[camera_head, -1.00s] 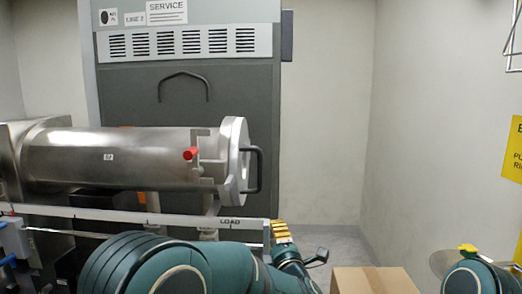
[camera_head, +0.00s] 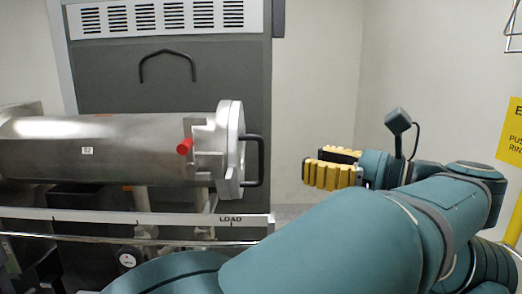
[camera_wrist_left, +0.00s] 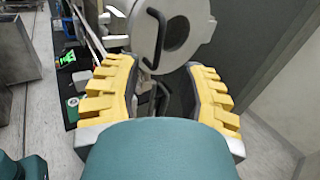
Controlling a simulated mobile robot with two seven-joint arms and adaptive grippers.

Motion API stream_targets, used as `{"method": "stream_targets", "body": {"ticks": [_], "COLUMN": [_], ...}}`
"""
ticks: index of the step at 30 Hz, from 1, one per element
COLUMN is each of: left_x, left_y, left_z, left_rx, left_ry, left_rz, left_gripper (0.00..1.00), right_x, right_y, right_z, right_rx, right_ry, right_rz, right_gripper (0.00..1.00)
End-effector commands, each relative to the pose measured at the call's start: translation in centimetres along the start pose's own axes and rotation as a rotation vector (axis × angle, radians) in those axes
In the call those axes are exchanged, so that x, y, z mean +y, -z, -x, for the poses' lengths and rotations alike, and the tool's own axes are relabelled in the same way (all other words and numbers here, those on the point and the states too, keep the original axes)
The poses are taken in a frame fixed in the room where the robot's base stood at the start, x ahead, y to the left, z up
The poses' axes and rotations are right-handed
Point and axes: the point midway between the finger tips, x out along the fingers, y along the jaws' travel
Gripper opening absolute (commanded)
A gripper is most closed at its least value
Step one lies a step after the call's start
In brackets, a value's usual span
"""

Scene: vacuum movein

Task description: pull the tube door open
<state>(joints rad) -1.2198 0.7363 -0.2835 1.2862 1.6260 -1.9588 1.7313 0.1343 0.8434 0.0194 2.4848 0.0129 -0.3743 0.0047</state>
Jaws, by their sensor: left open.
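The metal tube (camera_head: 110,148) lies horizontally at the left, with a round pale door (camera_head: 231,125) against its right end. A black bar handle (camera_head: 261,160) stands out from the door. A red knob (camera_head: 185,146) sits on a bracket beside the door. My left gripper (camera_head: 312,162), with yellow ribbed fingers, is open and empty to the right of the handle, pointing at it with a gap between. In the left wrist view the door (camera_wrist_left: 190,45) and its handle (camera_wrist_left: 153,40) appear beyond the open fingers. My right gripper is not in view.
A rail marked LOAD (camera_head: 130,217) runs below the tube. A dark grey cabinet (camera_head: 205,85) with another black handle (camera_head: 167,55) stands behind. A yellow sign (camera_head: 514,135) is on the right wall. Space between my left gripper and the door handle is clear.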

Motion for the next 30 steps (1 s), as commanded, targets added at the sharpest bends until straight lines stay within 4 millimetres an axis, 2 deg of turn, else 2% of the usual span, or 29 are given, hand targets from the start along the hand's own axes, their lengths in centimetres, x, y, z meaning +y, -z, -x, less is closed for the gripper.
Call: {"method": "stream_targets", "body": {"ticks": [9,15,21,30], "left_x": [0.0,0.0,0.0,0.0], "left_y": [-0.1,-0.1,-0.1,0.0], "left_z": [-6.4,-9.4,-10.8,-11.1], "left_rx": [-0.001,-0.002,-0.002,-0.002], "left_ry": [-0.002,-0.001,0.0,0.001], "left_rz": [-0.002,-0.003,-0.001,-0.002], "left_gripper": [0.41,0.41,0.41,0.41], "right_x": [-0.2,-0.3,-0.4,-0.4], "right_y": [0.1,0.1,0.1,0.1], "right_z": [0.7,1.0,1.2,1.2], "right_rx": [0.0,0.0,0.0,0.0], "right_ry": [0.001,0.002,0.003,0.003], "right_rz": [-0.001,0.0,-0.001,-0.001], "right_gripper": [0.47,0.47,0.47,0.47]}}
